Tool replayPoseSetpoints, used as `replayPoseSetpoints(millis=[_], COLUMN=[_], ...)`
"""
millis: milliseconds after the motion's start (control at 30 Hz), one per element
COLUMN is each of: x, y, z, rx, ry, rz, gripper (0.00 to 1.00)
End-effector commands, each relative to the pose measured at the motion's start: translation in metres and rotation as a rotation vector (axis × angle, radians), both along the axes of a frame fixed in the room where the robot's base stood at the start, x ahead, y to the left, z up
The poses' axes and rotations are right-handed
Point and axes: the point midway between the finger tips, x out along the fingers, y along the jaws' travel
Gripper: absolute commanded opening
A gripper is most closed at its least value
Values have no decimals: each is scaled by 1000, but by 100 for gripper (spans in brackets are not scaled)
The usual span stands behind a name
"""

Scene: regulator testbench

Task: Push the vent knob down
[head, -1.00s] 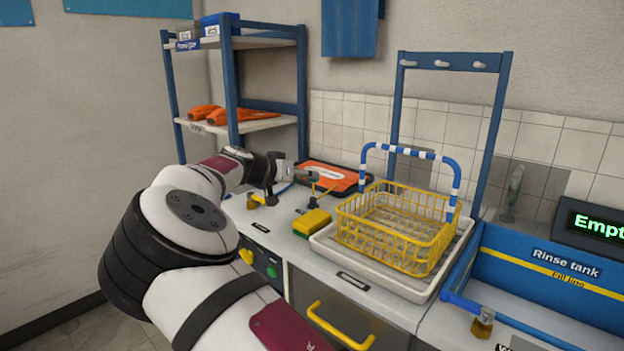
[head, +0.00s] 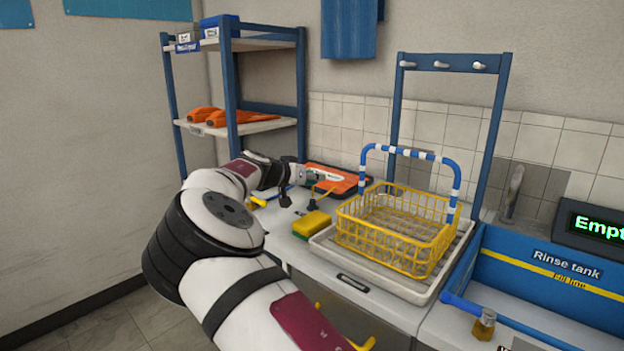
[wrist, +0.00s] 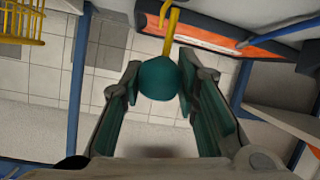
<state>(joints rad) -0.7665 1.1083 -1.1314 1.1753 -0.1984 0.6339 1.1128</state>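The vent knob is most likely the teal round knob (wrist: 158,78) on a yellow stem (wrist: 169,28) in the wrist view. It sits between the fingertips of my gripper (wrist: 160,72), one finger on each side. The fingers look spread, with very little gap to the knob; I cannot tell whether they touch it. In the head view my gripper (head: 308,176) is small, above the back of the counter by a yellow stem (head: 325,193). The knob is hard to make out there.
A yellow sponge (head: 311,225) lies in front of the stem. A yellow wire basket (head: 395,238) on a white tray (head: 372,278) stands to the right. An orange panel with a dark edge (head: 345,183) lies behind. A blue-framed shelf (head: 232,90) stands at the left.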

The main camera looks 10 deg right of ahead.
Motion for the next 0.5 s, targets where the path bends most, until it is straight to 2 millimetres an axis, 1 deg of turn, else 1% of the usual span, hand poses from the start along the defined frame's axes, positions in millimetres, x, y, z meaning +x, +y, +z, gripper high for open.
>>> replayPoseSetpoints(millis=[167,400,500], x=[0,1,1], y=[0,0,0], z=[-3,-27,-33], rx=[0,-1,0], ry=[-1,0,-1], rz=[1,1,1], gripper=[0,0,0])
